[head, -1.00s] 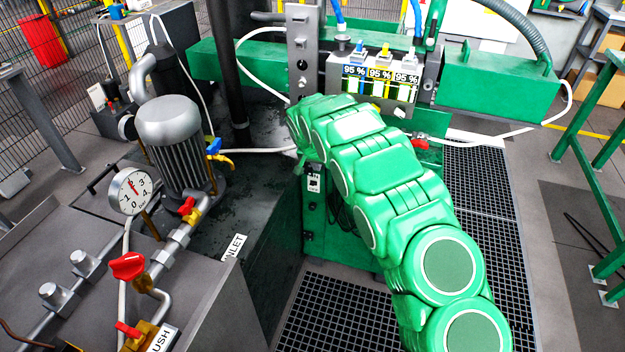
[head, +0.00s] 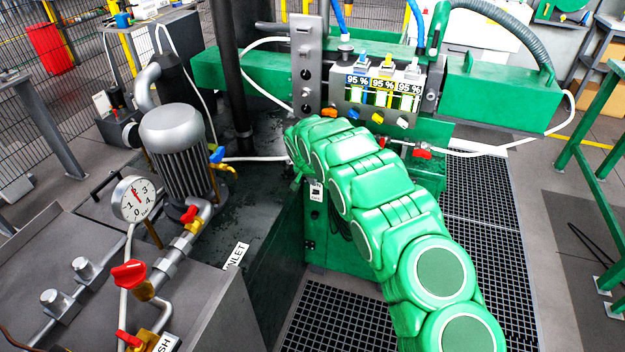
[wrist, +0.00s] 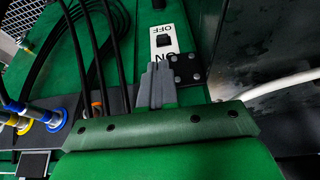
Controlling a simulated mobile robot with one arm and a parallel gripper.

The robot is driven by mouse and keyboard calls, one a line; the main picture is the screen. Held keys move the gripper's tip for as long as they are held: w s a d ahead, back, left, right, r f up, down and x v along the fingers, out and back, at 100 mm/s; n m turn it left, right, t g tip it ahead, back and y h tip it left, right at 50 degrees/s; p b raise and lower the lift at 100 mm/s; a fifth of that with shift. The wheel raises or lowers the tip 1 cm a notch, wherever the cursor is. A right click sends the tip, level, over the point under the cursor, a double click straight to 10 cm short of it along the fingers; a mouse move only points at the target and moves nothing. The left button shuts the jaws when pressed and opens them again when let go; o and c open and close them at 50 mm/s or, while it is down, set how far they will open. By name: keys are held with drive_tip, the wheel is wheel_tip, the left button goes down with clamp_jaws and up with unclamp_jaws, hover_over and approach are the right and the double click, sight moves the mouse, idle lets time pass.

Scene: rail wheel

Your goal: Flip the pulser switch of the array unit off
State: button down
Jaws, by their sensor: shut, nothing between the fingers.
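The pulser switch (wrist: 163,41) is a small dark rocker on a white plate marked OFF and ON, fixed to a green panel in the wrist view. The lettering appears upside down, with ON nearer my gripper. I cannot tell which way the rocker is set. A small white plate (head: 316,190) on the green front in the head view appears to be the same one. In the head view my green arm largely hides the gripper.
A black bracket (wrist: 186,69) with bolts sits right beside the fingertips. Black cables (wrist: 85,45) hang to the left, with blue and yellow hose fittings (wrist: 45,118) below. The head view shows a unit with 95 % displays (head: 383,83), a motor (head: 180,140) and a pressure gauge (head: 135,198).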

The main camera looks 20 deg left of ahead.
sight(314, 192)
drive_tip(key=shift+x, duration=4.1)
drive_tip(key=shift+s+f, duration=0.6)
drive_tip(key=shift+s, duration=0.05)
drive_tip(key=shift+s+f, duration=0.5)
drive_tip(key=shift+f, duration=0.4)
drive_tip(key=shift+r, duration=0.2)
drive_tip(key=shift+r, duration=0.65)
drive_tip(key=shift+s+r, duration=0.1)
